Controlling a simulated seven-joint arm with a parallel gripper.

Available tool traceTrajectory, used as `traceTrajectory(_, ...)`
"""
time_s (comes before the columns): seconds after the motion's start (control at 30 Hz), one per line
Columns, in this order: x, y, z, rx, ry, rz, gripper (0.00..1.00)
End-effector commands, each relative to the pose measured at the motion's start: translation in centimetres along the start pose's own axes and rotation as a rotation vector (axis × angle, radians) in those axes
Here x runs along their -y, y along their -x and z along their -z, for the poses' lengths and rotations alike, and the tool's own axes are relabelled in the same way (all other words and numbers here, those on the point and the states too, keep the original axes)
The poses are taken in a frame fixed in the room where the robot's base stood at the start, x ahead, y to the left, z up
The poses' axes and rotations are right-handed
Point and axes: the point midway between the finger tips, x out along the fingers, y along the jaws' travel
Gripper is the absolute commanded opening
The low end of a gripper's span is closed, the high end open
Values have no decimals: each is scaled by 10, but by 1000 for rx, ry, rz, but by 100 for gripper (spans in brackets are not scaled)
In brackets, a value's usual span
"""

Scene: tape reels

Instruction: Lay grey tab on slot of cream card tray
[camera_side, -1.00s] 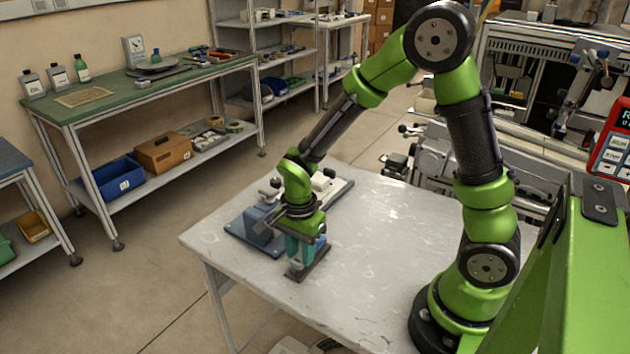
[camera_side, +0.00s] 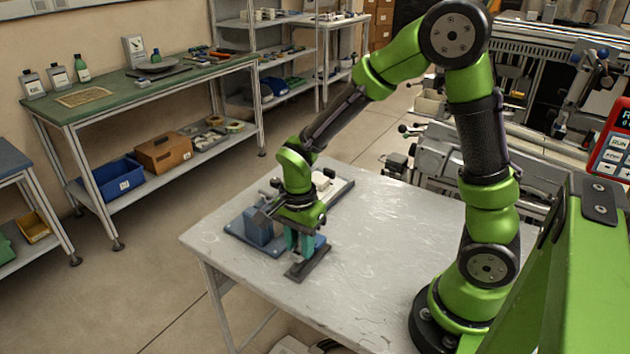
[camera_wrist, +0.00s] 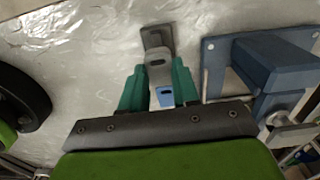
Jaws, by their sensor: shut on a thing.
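My gripper (camera_side: 302,254) points down over the near left part of the white table. Its teal fingers are shut on a small grey tab (camera_wrist: 159,73), which has a dark slot-like mark and shows between them in the wrist view. A blue patch (camera_wrist: 166,97) shows just behind the tab, between the fingers. A dark grey strip-like block (camera_side: 312,264) lies on the table below the fingertips; its end also shows past the tab in the wrist view (camera_wrist: 155,37). Whether the tab touches this block is unclear. A cream piece (camera_side: 321,181) behind my wrist is partly hidden; I cannot make out a slot in it.
A blue fixture (camera_side: 258,228) on a flat blue base stands left of my gripper, close to it; it fills the right of the wrist view (camera_wrist: 270,65). The white table (camera_side: 385,235) is bare between the gripper and my base. A green-topped bench (camera_side: 110,105) stands far left.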

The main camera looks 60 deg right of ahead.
Motion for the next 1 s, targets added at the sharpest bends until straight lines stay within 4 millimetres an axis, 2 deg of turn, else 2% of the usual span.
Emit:
traceTrajectory(0.7,0,36,0,0,1,2,8)
traceTrajectory(1.0,0,38,0,0,1,1,8)
